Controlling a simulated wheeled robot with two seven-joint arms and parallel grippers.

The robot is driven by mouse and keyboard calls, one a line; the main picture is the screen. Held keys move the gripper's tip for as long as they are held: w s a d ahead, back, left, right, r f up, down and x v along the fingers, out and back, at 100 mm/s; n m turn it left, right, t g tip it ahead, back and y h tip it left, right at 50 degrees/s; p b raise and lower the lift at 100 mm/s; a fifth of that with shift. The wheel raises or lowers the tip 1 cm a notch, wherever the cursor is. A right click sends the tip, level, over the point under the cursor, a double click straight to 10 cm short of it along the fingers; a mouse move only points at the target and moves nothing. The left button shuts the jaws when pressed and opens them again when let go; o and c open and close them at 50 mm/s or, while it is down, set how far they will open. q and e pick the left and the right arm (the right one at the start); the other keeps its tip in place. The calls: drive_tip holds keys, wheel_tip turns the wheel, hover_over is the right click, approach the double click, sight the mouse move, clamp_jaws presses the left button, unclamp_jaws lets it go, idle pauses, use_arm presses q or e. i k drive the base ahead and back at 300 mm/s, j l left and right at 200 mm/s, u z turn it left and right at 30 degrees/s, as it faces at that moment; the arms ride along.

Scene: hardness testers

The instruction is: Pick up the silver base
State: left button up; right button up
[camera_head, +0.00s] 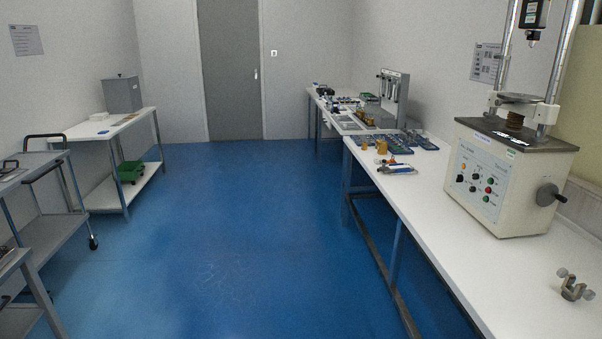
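A small silver metal piece (574,291) with knob-like ends stands on the white bench (490,270) near the right edge of the view. It is the nearest silver part, but I cannot tell for certain that it is the silver base. A round silver plate (517,98) also sits on top of the beige hardness tester (510,180). Neither of my grippers is in view, and nothing is touching the small silver piece.
The long bench on the right also holds blue-cased parts (415,141), small yellow pieces and pliers-like tools (397,169). A grey cart (40,200) and a white table (110,125) stand at the left. The blue floor (220,240) between is clear.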

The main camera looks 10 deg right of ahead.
sight(408, 171)
drive_tip(key=i+j+z, duration=0.2)
drive_tip(key=i, duration=1.25)
drive_tip(key=i+l+z, duration=0.1)
drive_tip(key=i+z, duration=0.35)
drive_tip(key=i, duration=0.3)
drive_tip(key=i+j+z, duration=0.2)
drive_tip(key=i+z, duration=0.25)
drive_tip(key=i, duration=0.3)
drive_tip(key=z, duration=0.4)
